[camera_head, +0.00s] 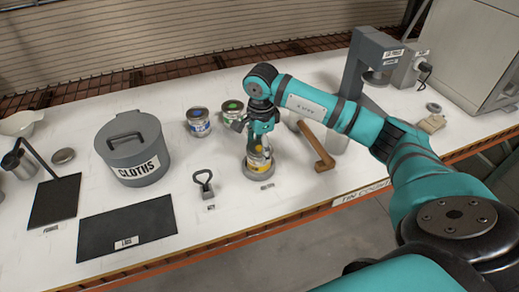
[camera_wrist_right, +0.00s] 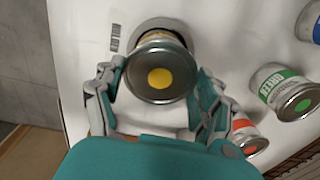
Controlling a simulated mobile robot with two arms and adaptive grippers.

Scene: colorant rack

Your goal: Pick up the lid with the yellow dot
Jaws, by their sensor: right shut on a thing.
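The lid with the yellow dot (camera_wrist_right: 159,80) sits on its tin in the right wrist view, between the two fingers of my right gripper (camera_wrist_right: 155,88). The fingers are shut on the lid's sides. In the head view the yellow-labelled tin (camera_head: 259,157) stands on a round grey pad (camera_head: 249,172), with my right gripper (camera_head: 260,138) directly above it. The gripper hides most of the lid there. I cannot see a gap between lid and tin. My left gripper is not in view.
A blue-dot tin (camera_head: 198,121) and a green-dot tin (camera_head: 232,110) stand behind. A red-dot tin (camera_wrist_right: 248,135) is near the right finger. The black LIDS mat (camera_head: 128,228) is bare.

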